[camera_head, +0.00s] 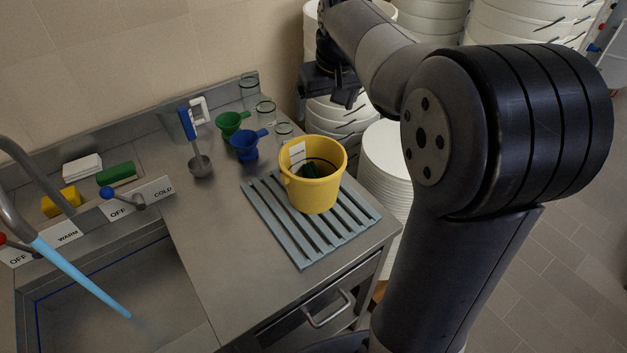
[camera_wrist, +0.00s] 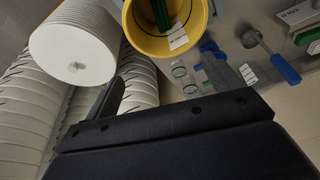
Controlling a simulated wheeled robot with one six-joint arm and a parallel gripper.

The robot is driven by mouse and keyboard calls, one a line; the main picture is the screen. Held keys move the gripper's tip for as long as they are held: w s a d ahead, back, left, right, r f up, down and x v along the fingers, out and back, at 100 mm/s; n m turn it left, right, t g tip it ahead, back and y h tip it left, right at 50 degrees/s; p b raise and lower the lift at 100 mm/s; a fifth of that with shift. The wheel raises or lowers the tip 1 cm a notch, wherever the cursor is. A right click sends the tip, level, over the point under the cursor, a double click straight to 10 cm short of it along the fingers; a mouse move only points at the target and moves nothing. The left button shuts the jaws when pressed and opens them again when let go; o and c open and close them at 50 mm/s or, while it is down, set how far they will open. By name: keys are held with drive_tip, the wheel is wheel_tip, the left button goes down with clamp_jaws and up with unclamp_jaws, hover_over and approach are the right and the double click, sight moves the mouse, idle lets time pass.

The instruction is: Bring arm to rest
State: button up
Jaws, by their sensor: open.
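My arm reaches up the right side of the head view and bends over toward the back. My gripper (camera_head: 337,92) hangs near the stacked white buckets, beyond the counter's back right corner. It is open, with nothing seen between its fingers. In the wrist view part of my gripper (camera_wrist: 165,112) fills the lower middle. A yellow bucket (camera_head: 315,190) stands upright on a grey slatted rack (camera_head: 271,222), apart from the gripper. Something dark green is inside the bucket, which also shows in the wrist view (camera_wrist: 141,40).
Stacked white tubs (camera_head: 388,170) stand right of the counter. A green funnel (camera_head: 229,124), a blue funnel (camera_head: 243,146), glass jars (camera_head: 265,109) and a ladle (camera_head: 200,165) are at the counter's back. A sink with running water (camera_head: 80,276) is at left.

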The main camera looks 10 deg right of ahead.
drive_tip(key=shift+v, duration=0.95)
drive_tip(key=shift+f, duration=0.1)
drive_tip(key=p+x, duration=0.2)
drive_tip(key=x, duration=0.9)
drive_tip(key=shift+r+p, duration=0.7)
drive_tip(key=shift+r, duration=1.9)
drive_tip(key=shift+f, duration=0.1)
